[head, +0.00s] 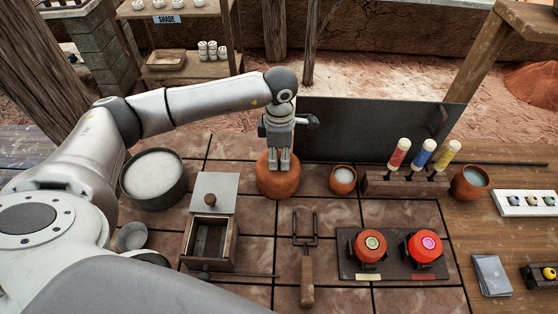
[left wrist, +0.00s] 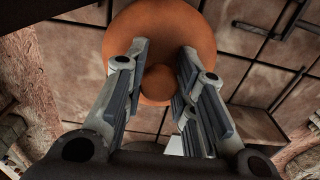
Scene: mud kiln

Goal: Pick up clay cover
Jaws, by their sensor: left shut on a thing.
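The clay cover (head: 279,184) is a round orange-brown dome with a knob, standing on the tiled worktop near the middle of the head view. My left gripper (head: 279,165) points straight down over it, its fingers shut on the knob. In the left wrist view the cover's disc (left wrist: 203,30) and round knob (left wrist: 159,82) show between the two fingers of the left gripper (left wrist: 162,70). The cover's underside is hidden, and I cannot tell whether anything lies beneath it. My right gripper is not in view.
A dark upright panel (head: 350,128) stands behind the cover. A small clay cup (head: 343,181) is to its right, a wooden box (head: 210,235) to its left, and a two-pronged tool (head: 307,270) in front. A bowl of white stuff (head: 153,175) stands further left.

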